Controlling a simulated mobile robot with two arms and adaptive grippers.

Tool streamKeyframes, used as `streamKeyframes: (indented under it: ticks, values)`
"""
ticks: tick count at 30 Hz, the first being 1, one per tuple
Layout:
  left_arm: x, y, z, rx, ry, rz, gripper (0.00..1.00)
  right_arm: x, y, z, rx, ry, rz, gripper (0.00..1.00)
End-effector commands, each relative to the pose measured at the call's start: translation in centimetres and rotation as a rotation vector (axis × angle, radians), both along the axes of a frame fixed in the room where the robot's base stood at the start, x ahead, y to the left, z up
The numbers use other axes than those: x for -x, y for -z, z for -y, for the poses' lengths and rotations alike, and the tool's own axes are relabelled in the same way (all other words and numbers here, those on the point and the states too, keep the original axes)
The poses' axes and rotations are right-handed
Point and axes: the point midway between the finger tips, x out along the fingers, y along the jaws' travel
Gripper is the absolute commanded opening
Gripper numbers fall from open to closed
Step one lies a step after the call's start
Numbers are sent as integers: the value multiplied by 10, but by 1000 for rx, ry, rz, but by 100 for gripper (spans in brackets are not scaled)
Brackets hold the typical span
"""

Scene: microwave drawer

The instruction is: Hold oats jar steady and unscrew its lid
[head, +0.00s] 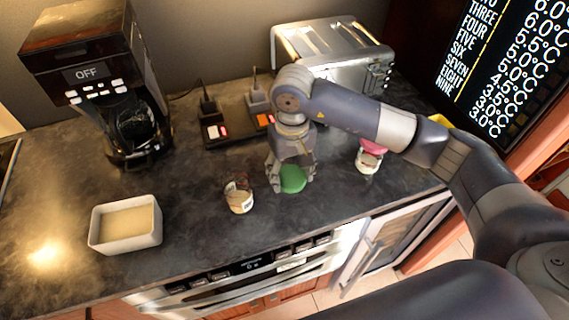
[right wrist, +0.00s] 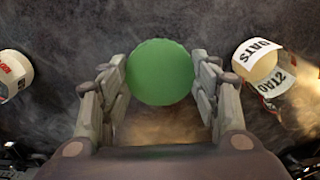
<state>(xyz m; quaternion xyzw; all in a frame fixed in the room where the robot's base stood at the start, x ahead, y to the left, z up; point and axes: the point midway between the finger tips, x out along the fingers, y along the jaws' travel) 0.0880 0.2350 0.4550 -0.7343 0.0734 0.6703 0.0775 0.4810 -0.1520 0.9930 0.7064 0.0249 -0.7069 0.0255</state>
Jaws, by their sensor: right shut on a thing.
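The oats jar (head: 239,197) stands on the dark counter, left of my right gripper. It is a small glass jar with a pale label and pale contents, and I see no lid on its top. In the right wrist view the jar (right wrist: 262,66) is on the right, its "OATS" label upside down. My right gripper (head: 291,186) is shut on a green round lid (right wrist: 160,73), its fingers on both sides of it. The lid is apart from the jar. I cannot tell what is under the lid or its height above the counter. My left gripper is not in view.
A pink-lidded jar (head: 369,157) stands to the right. A white rectangular dish (head: 124,223) is at the left front. The counter between dish and jar is clear.

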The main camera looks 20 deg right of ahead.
Motion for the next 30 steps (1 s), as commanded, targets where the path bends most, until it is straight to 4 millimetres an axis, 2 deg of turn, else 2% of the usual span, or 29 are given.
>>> streamKeyframes:
  ticks: [1,3,9,12,18,30]
  values:
    - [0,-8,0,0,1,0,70,-10,-3,-2,-1,3,-2,28]
    - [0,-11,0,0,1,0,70,-21,-1,-3,-2,2,-1,28]
    - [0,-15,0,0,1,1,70,-37,3,-3,-1,-1,0,28]
    - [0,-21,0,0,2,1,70,-38,8,-4,-1,0,-3,28]
    - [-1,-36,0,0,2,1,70,-37,33,-4,-2,-1,-3,28]
    - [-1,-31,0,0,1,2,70,-38,42,-3,0,-1,1,28]
